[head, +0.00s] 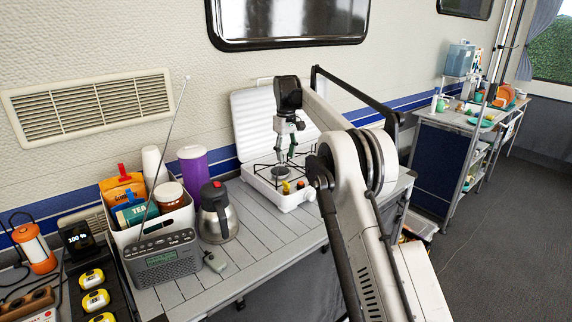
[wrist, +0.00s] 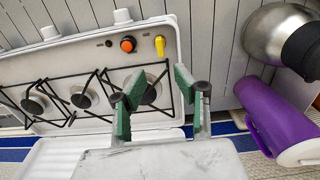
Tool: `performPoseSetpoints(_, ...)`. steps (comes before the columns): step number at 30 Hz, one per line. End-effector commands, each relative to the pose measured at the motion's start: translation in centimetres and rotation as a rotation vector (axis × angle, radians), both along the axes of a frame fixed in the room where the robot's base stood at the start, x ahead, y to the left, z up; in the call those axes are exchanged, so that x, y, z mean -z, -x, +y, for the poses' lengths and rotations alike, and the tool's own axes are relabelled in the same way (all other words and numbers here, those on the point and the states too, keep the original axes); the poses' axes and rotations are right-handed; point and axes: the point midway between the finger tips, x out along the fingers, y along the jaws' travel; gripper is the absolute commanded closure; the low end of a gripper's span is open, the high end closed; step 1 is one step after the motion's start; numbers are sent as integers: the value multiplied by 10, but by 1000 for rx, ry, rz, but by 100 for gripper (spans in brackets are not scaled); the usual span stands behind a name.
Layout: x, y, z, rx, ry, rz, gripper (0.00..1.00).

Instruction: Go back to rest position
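My gripper (head: 287,150) is above the white camping stove (head: 298,197) in the head view, pointing down. In the wrist view its two green-padded fingers (wrist: 158,108) are spread apart with nothing between them. The stove (wrist: 165,48) shows there with black grates, several burners, an orange knob (wrist: 128,44) and a yellow knob (wrist: 160,46). The fingers appear over the grate at the stove's end. Whether they touch the grate cannot be told.
A steel kettle (head: 218,222), purple cup (head: 195,175), caddy of packets (head: 125,232) and grey radio (head: 163,258) stand left of the stove. The stove's raised lid (head: 250,118) and a black rail (head: 352,92) are close to my arm. The slatted table front (head: 275,250) is clear.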

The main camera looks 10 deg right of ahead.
Motion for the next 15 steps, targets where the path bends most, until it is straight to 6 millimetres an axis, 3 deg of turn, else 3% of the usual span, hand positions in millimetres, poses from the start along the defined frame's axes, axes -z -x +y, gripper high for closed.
performPoseSetpoints(15,-10,2,0,3,0,-4,71)
